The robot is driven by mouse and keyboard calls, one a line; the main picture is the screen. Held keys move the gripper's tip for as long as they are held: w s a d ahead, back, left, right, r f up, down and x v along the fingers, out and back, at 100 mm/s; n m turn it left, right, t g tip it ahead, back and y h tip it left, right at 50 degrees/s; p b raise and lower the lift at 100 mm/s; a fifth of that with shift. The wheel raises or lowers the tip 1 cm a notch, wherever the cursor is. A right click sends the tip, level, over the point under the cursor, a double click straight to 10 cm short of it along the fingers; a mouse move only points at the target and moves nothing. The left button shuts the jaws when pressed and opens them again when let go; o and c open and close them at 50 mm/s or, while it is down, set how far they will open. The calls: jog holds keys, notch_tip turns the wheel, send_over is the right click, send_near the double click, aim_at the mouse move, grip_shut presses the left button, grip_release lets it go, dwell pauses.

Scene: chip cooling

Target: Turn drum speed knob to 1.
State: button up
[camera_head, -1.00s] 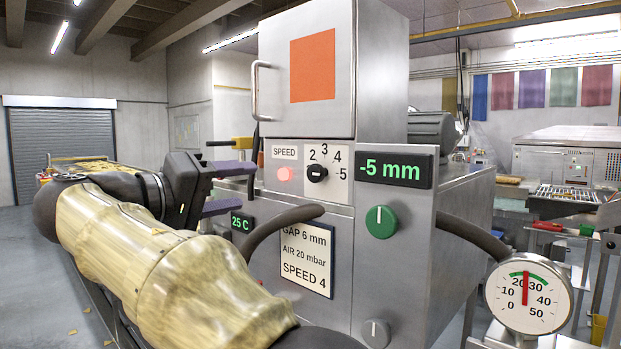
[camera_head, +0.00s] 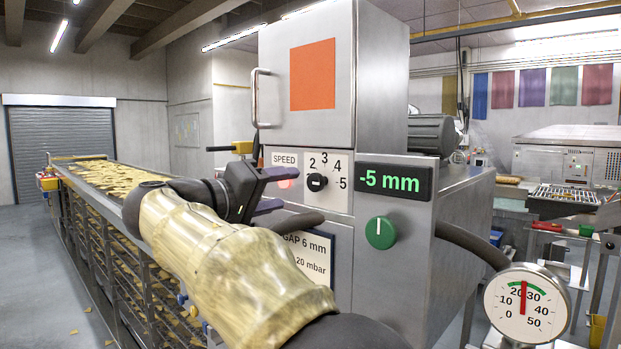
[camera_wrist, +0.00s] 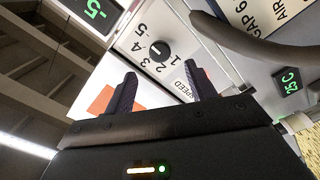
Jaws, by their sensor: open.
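The drum speed knob (camera_head: 316,182) is a small black dial with a white mark, on a white plate labelled SPEED (camera_head: 284,159). The numbers 2 to 5 show around it in the head view. In the wrist view the knob (camera_wrist: 159,50) shows with all numbers from 1 to 5. Its white mark is too small to read surely against a number. My gripper (camera_head: 279,190) is open and empty, just left of the knob and apart from it. In the wrist view my gripper (camera_wrist: 161,77) has its two fingers spread, with the knob beyond the gap.
A red lamp (camera_head: 286,183) sits partly behind my upper finger. A black display (camera_head: 393,182) reads -5 mm, with a green knob (camera_head: 381,232) below. A dark curved handle (camera_head: 302,224) lies under the speed plate. A round gauge (camera_head: 526,304) stands at lower right.

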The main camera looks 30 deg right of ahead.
aim_at(313, 184)
jog(key=p+x, duration=0.2)
jog(key=x, duration=0.6)
jog(key=shift+w+d+p, duration=0.15)
jog(key=shift+d+p, duration=0.15)
jog(key=shift+p, duration=0.05)
jog(key=shift+f, duration=0.1)
jog(key=c, duration=1)
